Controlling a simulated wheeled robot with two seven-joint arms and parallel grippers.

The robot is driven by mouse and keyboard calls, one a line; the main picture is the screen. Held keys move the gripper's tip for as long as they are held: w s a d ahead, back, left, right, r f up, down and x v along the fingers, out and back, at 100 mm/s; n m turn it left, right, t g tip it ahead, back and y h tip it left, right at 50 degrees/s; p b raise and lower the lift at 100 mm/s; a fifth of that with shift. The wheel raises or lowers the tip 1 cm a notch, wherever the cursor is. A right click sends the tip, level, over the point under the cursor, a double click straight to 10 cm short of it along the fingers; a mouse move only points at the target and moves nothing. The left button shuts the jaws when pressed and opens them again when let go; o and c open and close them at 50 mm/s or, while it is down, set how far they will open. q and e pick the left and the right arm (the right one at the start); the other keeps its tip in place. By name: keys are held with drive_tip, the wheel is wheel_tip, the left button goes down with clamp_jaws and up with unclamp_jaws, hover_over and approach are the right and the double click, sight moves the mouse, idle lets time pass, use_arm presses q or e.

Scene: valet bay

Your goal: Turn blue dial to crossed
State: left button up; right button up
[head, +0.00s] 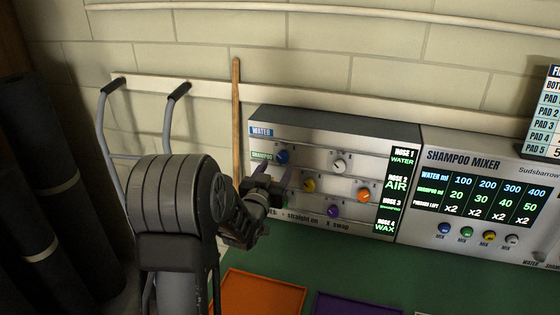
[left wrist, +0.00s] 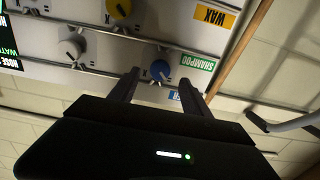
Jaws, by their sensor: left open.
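The blue dial (head: 283,157) is at the upper left of the grey panel, beside the green SHAMPOO label. It also shows in the left wrist view (left wrist: 160,69), where the panel appears upside down. My left gripper (head: 274,173) is open and empty, just below and in front of the dial. In the left wrist view its two fingers (left wrist: 158,89) point toward the dial, one on each side of it, and do not visibly touch it. A printed legend with "straight on" and "X swap" (head: 308,220) runs along the panel's bottom, partly hidden by my arm.
White (head: 338,166), yellow (head: 309,185), orange (head: 364,195) and purple (head: 333,211) dials sit close by on the panel. A shampoo mixer (head: 470,190) stands at right. A wooden pole (head: 236,110) leans behind.

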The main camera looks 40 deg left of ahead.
sight(282, 159)
use_arm(q)
drive_tip(key=x, duration=0.4)
drive_tip(key=shift+p, duration=0.35)
drive_tip(key=shift+c, duration=0.5)
clamp_jaws()
